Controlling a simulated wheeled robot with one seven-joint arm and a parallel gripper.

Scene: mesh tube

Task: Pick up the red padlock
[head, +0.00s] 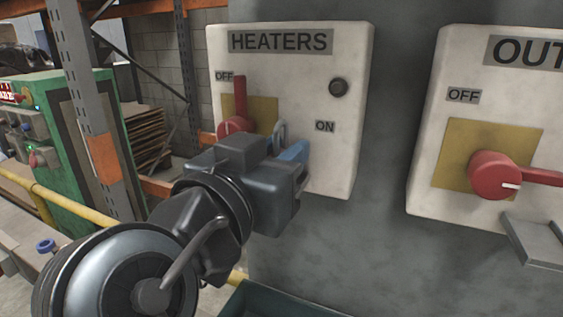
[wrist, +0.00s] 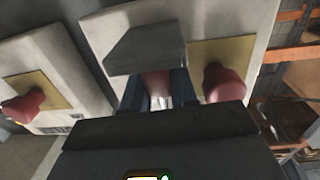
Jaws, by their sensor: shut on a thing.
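My gripper (head: 291,152) is in front of the lower part of the HEATERS box (head: 290,70), its blue fingers partly hidden by its own dark body. In the wrist view my gripper (wrist: 158,94) has its two blue fingers on either side of the red padlock (wrist: 157,82). Only a small reddish part of the padlock shows there, with pale metal below it. The padlock's body is hidden in that view.
The HEATERS box's red switch handle (head: 239,95) points up toward OFF, close left of my gripper. A grey plate (wrist: 147,48) lies just beyond the fingers. A second box with a red switch (head: 492,176) and grey ledge (head: 535,240) stands at right.

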